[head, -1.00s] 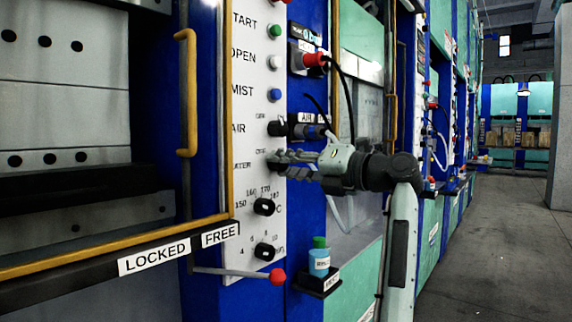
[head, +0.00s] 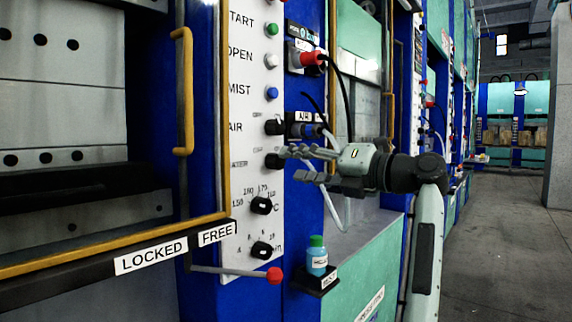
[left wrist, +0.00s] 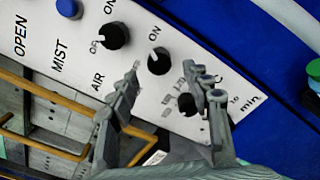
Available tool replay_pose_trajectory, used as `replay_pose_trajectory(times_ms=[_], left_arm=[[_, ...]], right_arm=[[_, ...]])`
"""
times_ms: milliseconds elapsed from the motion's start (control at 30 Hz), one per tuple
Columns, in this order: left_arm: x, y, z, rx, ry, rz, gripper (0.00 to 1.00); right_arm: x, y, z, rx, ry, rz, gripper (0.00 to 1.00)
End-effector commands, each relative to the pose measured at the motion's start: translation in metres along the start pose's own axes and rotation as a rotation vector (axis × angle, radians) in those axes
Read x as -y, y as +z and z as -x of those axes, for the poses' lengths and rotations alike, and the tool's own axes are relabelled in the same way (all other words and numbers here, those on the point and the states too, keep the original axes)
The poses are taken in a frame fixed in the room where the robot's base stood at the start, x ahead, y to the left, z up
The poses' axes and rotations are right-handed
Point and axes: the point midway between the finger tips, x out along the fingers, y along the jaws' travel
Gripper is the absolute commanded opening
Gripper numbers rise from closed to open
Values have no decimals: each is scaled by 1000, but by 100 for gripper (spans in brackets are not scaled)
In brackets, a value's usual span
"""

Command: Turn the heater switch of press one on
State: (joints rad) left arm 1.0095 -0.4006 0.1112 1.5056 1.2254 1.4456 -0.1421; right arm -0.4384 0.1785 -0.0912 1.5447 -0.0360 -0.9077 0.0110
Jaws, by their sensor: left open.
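Press one's white control panel (head: 250,140) fills the left-centre of the head view. Its heater switch (head: 274,161) is a black knob below the AIR knob (head: 275,127); the heater knob also shows in the left wrist view (left wrist: 159,61), with an ON label above it. In the left wrist view the fingers (left wrist: 177,80) spread below the knob, and one covers the heater lettering. My right gripper is out of view.
Below sit the temperature knob (head: 261,205) and the minutes knob (head: 262,250). A red-tipped lever (head: 274,275) sticks out low, beside a small blue bottle (head: 317,258) on a bracket. Hoses hang right of the panel. The aisle floor (head: 500,240) at right is clear.

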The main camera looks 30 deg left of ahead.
Motion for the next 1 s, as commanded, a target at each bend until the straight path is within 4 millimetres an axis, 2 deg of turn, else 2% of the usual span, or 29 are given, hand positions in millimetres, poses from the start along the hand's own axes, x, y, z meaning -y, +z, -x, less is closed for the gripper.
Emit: replay_pose_trajectory(times_ms=[33, 200, 400, 567, 1000], left_arm=[[0, 0, 12, 2, -3, -1, 49], [0, 0, 47, 2, 1, -1, 49], [0, 0, 72, 1, 0, -1, 49], [0, 0, 79, 0, 0, -1, 49], [0, 0, 79, 0, 0, -1, 49]], right_arm=[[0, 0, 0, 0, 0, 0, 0], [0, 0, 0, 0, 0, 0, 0], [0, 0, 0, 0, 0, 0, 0], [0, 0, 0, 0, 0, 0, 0], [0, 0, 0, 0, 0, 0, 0]])
